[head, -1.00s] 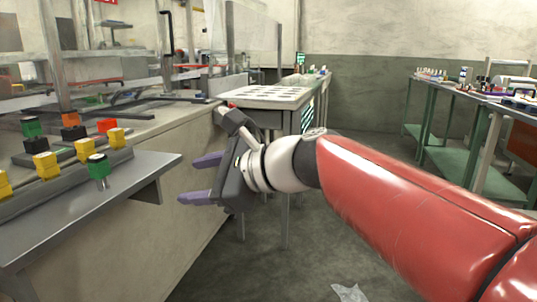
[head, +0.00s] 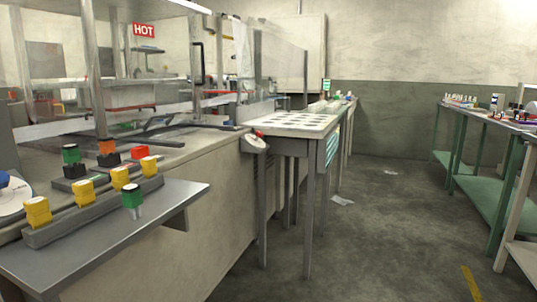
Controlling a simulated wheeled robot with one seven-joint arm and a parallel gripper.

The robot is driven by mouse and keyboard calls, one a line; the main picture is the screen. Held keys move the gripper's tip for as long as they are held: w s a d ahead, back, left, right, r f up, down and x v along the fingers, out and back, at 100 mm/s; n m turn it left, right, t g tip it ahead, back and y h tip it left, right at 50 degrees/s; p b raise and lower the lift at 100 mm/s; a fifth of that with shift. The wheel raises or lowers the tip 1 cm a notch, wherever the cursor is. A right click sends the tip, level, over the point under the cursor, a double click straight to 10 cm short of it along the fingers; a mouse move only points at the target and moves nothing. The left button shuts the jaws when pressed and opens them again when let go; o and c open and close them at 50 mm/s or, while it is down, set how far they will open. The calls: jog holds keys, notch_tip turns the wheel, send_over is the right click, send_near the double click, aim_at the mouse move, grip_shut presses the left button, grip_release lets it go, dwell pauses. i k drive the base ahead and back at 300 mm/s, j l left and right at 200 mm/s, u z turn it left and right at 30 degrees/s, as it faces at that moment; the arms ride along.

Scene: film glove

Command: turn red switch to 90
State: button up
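A small red part (head: 259,133) shows on top of a whitish rounded piece (head: 255,144) at the far right corner of the long bench. It may be the red switch, but it is too small to tell its angle. A red block (head: 140,152) sits on a black base behind the row of yellow blocks at left. Neither my gripper nor my arm is in view.
A grey metal shelf (head: 165,211) juts from the bench at left, with yellow blocks (head: 83,192) and a green one (head: 132,195). A white-topped table (head: 297,122) stands beyond. Green-framed tables (head: 492,185) line the right. The floor between (head: 375,225) is mostly clear.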

aim_at(258, 133)
jog(key=u, duration=0.3)
jog(key=i+l+u, duration=0.2)
jog(key=i+u, duration=0.2)
jog(key=i+l+u, duration=0.35)
